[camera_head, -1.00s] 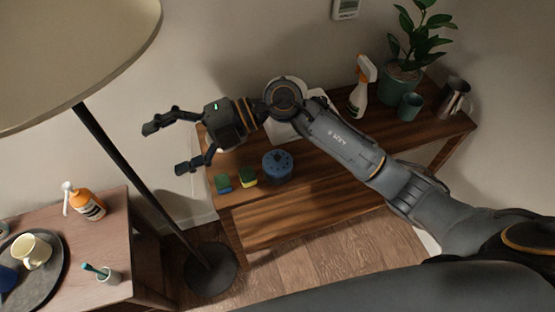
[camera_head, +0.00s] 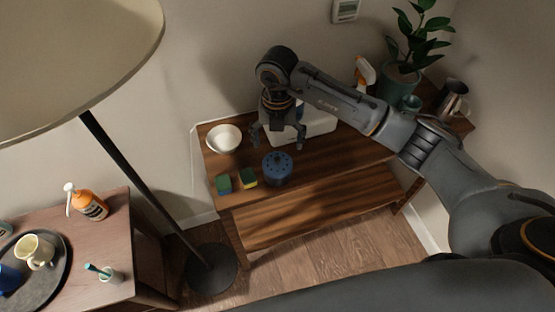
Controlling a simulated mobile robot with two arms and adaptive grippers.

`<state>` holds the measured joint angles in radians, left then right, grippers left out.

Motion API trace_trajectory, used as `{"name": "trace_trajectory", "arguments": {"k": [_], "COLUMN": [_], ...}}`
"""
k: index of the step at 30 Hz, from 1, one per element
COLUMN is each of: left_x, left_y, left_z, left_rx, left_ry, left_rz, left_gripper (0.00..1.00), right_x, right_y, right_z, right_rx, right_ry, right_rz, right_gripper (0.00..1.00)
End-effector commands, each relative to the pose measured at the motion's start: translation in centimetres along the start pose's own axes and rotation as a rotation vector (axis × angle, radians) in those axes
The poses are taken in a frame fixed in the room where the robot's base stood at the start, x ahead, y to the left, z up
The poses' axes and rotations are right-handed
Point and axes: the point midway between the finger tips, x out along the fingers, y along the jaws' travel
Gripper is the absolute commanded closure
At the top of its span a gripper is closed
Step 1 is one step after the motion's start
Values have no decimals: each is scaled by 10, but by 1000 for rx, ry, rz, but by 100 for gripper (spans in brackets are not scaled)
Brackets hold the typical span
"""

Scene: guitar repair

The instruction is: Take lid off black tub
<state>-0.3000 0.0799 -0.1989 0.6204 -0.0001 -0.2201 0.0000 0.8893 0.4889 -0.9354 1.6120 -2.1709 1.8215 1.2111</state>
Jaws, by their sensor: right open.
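A small round dark-blue tub (camera_head: 277,168) stands on the wooden bench near its front edge. Its top shows dark spots; I cannot make out a separate lid. I see no plainly black tub. My right gripper (camera_head: 278,141) points down behind the blue tub, with its fingers spread and nothing between them. I cannot tell its exact height over the bench. My left gripper is not in view.
A white bowl (camera_head: 224,138) and two sponges (camera_head: 248,177) share the wooden bench (camera_head: 330,166). A white container (camera_head: 318,122) is partly behind my right gripper. A spray bottle (camera_head: 364,74), plant (camera_head: 420,38) and metal pitcher (camera_head: 452,98) stand right. A floor lamp (camera_head: 135,178) stands left.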

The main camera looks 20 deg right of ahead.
Motion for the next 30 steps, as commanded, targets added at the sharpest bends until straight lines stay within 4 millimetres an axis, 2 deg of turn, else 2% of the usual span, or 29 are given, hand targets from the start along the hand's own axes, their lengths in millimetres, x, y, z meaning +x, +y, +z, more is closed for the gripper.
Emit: {"name": "trace_trajectory", "arguments": {"k": [3, 8, 13, 17, 25, 26, 30], "left_x": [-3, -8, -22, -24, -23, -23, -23], "left_y": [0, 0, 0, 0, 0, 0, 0], "left_z": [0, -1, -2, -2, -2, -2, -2], "left_rx": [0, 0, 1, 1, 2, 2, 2], "left_ry": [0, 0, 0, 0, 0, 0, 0], "left_rz": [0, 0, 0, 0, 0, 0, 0], "left_gripper": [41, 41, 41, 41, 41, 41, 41], "right_x": [12, 22, 46, 63, 69, 69, 69], "right_y": [0, 0, 0, 1, 1, 1, 1], "right_z": [-1, 0, 0, 1, 2, 2, 2], "right_rx": [0, 0, 0, -1, -2, -2, -2], "right_ry": [2, 3, 5, 2, 0, 0, 0], "right_rz": [1, 1, -1, 1, 3, 3, 3], "right_gripper": [12, 12, 12, 12, 12, 14, 43]}}
